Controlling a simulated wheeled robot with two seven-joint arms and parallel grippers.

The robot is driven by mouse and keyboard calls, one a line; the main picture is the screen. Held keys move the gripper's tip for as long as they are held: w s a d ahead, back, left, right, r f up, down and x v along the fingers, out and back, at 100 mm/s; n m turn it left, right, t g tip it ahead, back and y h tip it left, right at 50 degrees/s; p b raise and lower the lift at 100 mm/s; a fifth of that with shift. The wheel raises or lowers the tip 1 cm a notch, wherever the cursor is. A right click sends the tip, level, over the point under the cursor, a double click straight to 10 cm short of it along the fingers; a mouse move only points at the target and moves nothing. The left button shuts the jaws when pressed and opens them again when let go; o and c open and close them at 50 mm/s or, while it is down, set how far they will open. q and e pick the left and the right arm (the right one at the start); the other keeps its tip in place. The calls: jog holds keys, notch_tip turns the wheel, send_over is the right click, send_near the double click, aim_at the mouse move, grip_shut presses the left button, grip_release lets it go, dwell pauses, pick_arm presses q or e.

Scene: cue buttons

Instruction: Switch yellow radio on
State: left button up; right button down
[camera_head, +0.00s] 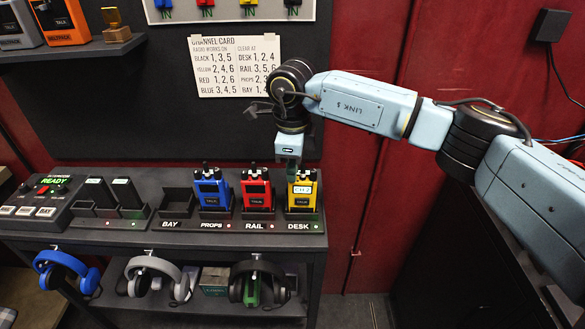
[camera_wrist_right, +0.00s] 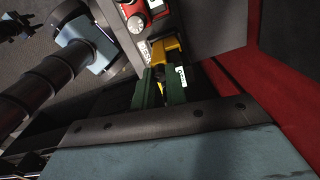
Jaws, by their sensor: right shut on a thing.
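The yellow radio (camera_head: 301,190) stands upright in the dock slot labelled DESK, with a lit screen whose channel digit I cannot read for sure. A green light shows beside the DESK label. My right gripper (camera_head: 291,164) points down at the top of the yellow radio, with its green fingers shut on the radio's dark top part. In the right wrist view, the gripper (camera_wrist_right: 162,86) has its fingers close around that part, and the yellow radio (camera_wrist_right: 168,48) shows just beyond them. The fingers partly hide the radio's top. My left gripper is not in view.
A red radio (camera_head: 256,190) and a blue radio (camera_head: 211,190) stand left of the yellow one, with red lights at their slots. The BAY slot (camera_head: 176,202) is empty. A channel card (camera_head: 237,66) hangs behind. Headphones (camera_head: 258,283) hang below the shelf.

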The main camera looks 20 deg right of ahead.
jog(key=shift+m, duration=1.6)
jog(key=c, duration=1.4)
grip_release()
notch_tip(320, 180, up, 13)
jog(key=shift+s+r+b, duration=0.15)
jog(key=shift+r+b, duration=0.05)
jog(key=shift+b, duration=0.1)
jog(key=shift+a, duration=0.1)
